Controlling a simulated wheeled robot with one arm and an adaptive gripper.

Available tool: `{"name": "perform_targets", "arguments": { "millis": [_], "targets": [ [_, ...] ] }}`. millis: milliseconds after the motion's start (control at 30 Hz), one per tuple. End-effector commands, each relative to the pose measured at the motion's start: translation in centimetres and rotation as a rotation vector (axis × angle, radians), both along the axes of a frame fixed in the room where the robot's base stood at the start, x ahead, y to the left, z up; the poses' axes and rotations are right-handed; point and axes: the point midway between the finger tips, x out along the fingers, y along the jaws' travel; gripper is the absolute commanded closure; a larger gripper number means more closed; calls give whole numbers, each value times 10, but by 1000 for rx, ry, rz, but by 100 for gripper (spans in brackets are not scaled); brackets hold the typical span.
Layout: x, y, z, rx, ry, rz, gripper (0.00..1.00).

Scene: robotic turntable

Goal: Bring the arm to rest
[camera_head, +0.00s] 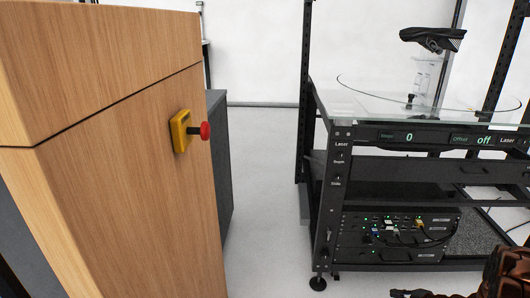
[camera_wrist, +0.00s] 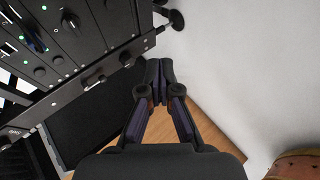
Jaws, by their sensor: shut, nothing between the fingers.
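My gripper (camera_wrist: 160,66) shows in the wrist view with its two fingers together at the tips and nothing between them. It points past the front of the black turntable rack (camera_wrist: 100,85), with white floor beyond. In the head view, only a dark part of my arm shows at the bottom right corner; the gripper's fingers cannot be made out clearly there. The turntable rack (camera_head: 322,190) stands on the right, with a glass top and a display reading 0 and off.
A wooden cabinet (camera_head: 120,170) fills the left, with a red button (camera_head: 205,131) on a yellow box (camera_head: 180,131). A dark device (camera_head: 433,38) hangs above the glass top (camera_head: 365,105). Clear white floor (camera_head: 265,200) lies between cabinet and rack. Network equipment (camera_head: 395,235) sits low in the rack.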

Motion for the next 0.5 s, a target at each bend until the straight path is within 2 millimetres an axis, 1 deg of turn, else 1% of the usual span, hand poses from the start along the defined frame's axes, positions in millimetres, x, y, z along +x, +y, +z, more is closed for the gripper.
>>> {"name": "perform_targets", "arguments": {
  "millis": [33,67,167,267,367,400,467,500],
  "targets": [
    [4,-5,18,-19,15,-20,100],
    [7,-9,26,-31,27,-39,100],
    [14,-24,59,-77,71,-111,100],
    [20,-39,98,-122,120,-204,100],
    [23,-51,138,-159,161,-304,100],
    [24,-56,155,-173,176,-344,100],
    [24,-60,180,-187,196,-405,100],
    [24,-63,198,-196,207,-446,100]
  ]
}}
